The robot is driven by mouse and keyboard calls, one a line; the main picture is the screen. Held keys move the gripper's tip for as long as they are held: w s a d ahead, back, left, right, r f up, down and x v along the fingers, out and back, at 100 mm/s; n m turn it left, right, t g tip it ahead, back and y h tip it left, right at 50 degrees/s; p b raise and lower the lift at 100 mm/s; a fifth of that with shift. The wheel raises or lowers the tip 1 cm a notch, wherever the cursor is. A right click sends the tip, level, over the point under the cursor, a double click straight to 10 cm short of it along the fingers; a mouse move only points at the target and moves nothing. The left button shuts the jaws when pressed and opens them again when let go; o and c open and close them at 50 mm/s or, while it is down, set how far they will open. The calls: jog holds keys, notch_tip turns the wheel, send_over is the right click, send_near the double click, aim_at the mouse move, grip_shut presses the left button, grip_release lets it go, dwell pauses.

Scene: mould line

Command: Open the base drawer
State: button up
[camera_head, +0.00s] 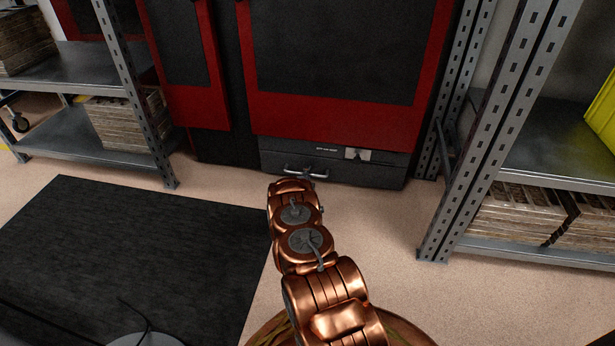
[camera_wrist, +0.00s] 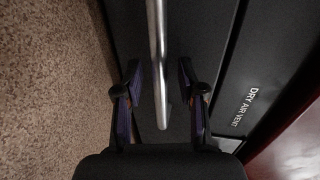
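The base drawer (camera_head: 375,174) is a dark grey front at the bottom of the red and black machine, and it looks closed. Its silver bar handle (camera_head: 318,175) shows just past the end of my arm. In the wrist view the handle (camera_wrist: 156,50) runs lengthwise in front of the dark drawer front (camera_wrist: 205,30). My gripper (camera_wrist: 159,72) is open, with one finger on each side of the handle's lower end. Gaps show between the fingers and the bar. In the head view my arm hides the fingers.
The red and black machine (camera_head: 340,115) rises above the drawer. Metal shelving with stacked boards stands on the left (camera_head: 75,70) and right (camera_head: 530,165). A black mat (camera_head: 140,250) lies at the left. The floor before the drawer is clear apart from my arm.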

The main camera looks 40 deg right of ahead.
jog(key=shift+c, duration=0.3)
grip_shut()
dwell(0.5)
